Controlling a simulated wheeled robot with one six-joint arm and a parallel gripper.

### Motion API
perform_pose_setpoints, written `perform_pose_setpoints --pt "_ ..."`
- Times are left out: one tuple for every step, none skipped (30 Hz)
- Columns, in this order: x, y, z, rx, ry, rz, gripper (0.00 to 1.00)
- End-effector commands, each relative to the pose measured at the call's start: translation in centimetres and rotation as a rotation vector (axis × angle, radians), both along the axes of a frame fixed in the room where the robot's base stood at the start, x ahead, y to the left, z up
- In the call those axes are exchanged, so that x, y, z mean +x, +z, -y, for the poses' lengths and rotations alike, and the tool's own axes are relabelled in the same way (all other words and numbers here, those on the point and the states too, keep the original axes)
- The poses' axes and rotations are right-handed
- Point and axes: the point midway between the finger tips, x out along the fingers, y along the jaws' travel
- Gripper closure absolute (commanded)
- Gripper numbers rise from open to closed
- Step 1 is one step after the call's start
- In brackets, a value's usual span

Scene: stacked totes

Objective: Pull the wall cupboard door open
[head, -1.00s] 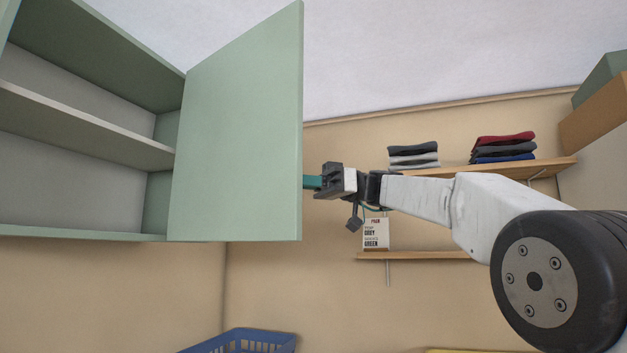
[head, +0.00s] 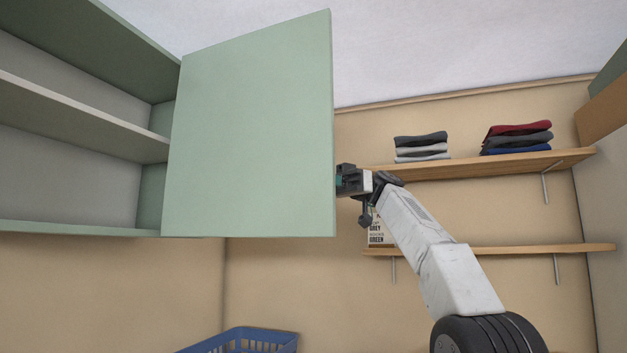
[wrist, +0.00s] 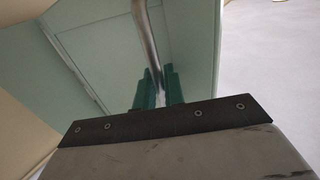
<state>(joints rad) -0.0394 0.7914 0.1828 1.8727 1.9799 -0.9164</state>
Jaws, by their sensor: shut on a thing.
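The wall cupboard (head: 75,228) is pale green, at the upper left of the head view, with its shelved inside showing. Its door (head: 250,140) stands wide open, hinged at the cupboard's right side. My gripper (head: 340,182) is at the door's free edge in the head view, partly hidden behind the door. In the wrist view the green fingers (wrist: 159,88) are shut on a metal bar handle (wrist: 147,32) on the door's face (wrist: 195,50). The handle is hidden in the head view.
Two wooden wall shelves are behind my arm; the upper shelf (head: 470,167) bears folded clothes (head: 421,147). A sign (head: 376,232) stands on the lower shelf (head: 500,249). A blue basket (head: 245,340) is below the cupboard. The inside of the cupboard looks empty.

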Motion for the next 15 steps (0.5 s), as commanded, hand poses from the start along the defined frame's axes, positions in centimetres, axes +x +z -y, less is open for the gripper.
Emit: perform_pose_setpoints --pt "0.6 -0.7 0.1 -0.008 -0.002 -0.009 1.0" --pt "0.6 -0.7 0.3 -0.009 -0.003 -0.01 1.0" --pt "0.6 -0.7 0.5 -0.009 -0.005 -0.01 1.0" --pt "0.7 -0.8 0.6 -0.01 -0.006 -0.01 1.0" --pt "0.7 -0.8 0.7 -0.01 -0.007 -0.01 1.0" --pt "0.8 -0.8 0.8 -0.01 -0.008 -0.01 1.0" --pt "0.8 -0.8 0.9 -0.011 -0.009 -0.011 1.0" --pt "0.8 -0.8 1.0 -0.01 -0.01 -0.011 1.0" --pt "0.8 -0.8 1.1 -0.011 -0.011 -0.011 1.0" --pt "0.8 -0.8 1.1 -0.011 -0.012 -0.011 1.0" --pt "0.8 -0.8 1.2 -0.011 -0.012 -0.009 1.0" --pt "0.8 -0.8 1.2 -0.012 -0.012 -0.01 0.86" --pt "0.8 -0.8 1.2 -0.012 -0.013 -0.01 0.78" --pt "0.8 -0.8 1.2 -0.011 -0.014 -0.01 0.74" --pt "0.8 -0.7 1.3 -0.011 -0.014 -0.01 0.74"
